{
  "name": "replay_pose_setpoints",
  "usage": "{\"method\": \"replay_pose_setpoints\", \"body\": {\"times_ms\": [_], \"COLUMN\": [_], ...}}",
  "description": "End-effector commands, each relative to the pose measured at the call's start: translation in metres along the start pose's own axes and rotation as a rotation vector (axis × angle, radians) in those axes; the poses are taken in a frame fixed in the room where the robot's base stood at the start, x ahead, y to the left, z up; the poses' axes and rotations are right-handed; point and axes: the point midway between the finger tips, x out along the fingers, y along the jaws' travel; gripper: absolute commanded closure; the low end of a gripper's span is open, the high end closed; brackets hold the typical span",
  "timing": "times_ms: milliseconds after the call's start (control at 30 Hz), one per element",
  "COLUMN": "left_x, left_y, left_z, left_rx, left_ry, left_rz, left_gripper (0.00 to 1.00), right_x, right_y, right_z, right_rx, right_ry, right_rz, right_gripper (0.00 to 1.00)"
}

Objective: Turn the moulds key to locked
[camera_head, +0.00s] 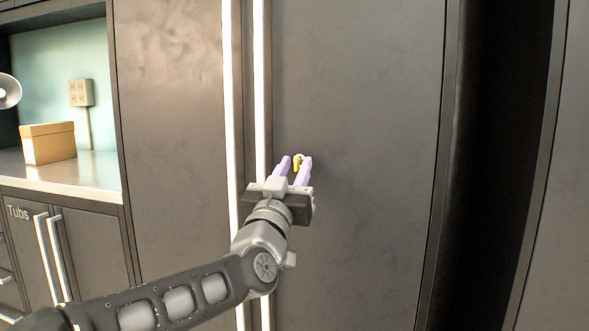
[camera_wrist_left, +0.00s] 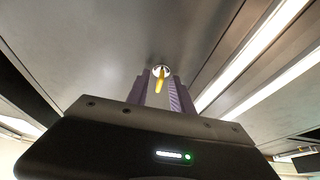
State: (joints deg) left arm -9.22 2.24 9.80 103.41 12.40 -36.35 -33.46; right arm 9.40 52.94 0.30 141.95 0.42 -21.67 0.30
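The yellow key (camera_head: 297,162) sits in a lock on the grey cabinet door (camera_head: 365,120), just right of the long white handles. In the left wrist view the key (camera_wrist_left: 159,82) stands out from a round silver lock (camera_wrist_left: 161,70). My left gripper (camera_head: 297,163) has its two purple fingers apart, one on each side of the key. A gap shows between fingers and key in the wrist view, so it does not look clamped. No label on this door is in view. My right gripper is not in view.
Two long white vertical handles (camera_head: 259,90) run close to the left of my gripper. A dark open gap (camera_head: 500,130) lies to the right of the door. A cardboard box (camera_head: 48,143) stands on the counter at left, above cupboards marked Tubs.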

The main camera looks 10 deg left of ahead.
Motion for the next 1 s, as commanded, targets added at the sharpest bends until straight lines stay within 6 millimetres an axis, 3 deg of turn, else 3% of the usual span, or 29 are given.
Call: {"method": "replay_pose_setpoints", "body": {"times_ms": [367, 800, 1000], "left_x": [-0.007, -0.071, -0.079], "left_y": [0.000, 0.000, 0.000], "left_z": [-0.001, -0.001, 0.000], "left_rx": [0.002, 0.001, 0.000], "left_ry": [0.001, 0.001, 0.001], "left_rz": [0.000, 0.000, 0.000], "left_gripper": [0.72, 0.72, 0.72], "right_x": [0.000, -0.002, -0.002], "right_y": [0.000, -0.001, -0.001], "right_z": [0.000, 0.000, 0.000], "right_rx": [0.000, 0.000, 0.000], "right_ry": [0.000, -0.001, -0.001], "right_rz": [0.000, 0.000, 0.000], "right_gripper": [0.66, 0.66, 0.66]}}
